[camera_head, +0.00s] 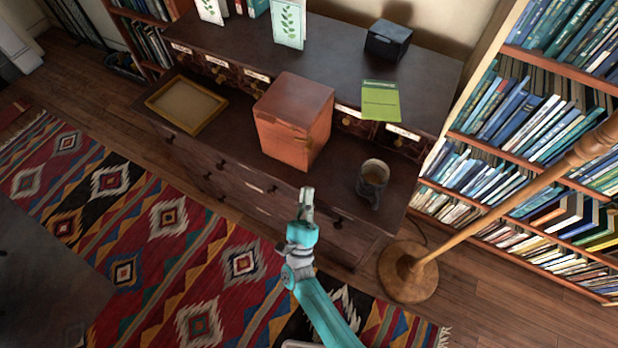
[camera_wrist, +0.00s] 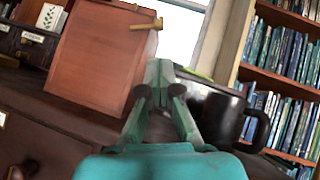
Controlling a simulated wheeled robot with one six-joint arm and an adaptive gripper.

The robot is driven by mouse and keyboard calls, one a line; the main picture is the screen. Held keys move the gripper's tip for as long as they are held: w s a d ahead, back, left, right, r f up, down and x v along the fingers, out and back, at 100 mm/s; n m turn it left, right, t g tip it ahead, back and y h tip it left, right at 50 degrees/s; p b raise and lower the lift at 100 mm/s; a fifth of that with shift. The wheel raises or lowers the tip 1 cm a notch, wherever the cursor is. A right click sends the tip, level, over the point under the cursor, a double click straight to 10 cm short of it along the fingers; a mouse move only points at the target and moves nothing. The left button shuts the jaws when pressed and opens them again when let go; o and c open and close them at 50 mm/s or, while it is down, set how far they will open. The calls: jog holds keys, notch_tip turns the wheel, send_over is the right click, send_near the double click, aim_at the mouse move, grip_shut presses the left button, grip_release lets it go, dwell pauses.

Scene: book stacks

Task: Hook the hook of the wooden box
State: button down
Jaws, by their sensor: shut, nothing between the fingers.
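The wooden box (camera_head: 290,130) is reddish brown and stands upright on the lower top of the dark desk. Its front face fills the left of the wrist view (camera_wrist: 100,60). A small brass hook (camera_wrist: 146,25) shows near the top right of that face in the wrist view, lying roughly level; whether it is engaged I cannot tell. My gripper (camera_head: 307,192) is in front of the desk, below and right of the box in the head view, apart from it. In the wrist view my gripper (camera_wrist: 160,68) is shut and empty, its fingertips below and right of the hook.
A dark mug (camera_head: 372,180) stands right of the box, close behind my fingers in the wrist view (camera_wrist: 222,115). A wooden tray (camera_head: 160,95) lies left. A green booklet (camera_head: 381,100) hangs at the shelf edge. A lamp base (camera_head: 408,272) and bookshelf (camera_head: 490,148) stand right.

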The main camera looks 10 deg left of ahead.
jog(key=x, duration=0.9)
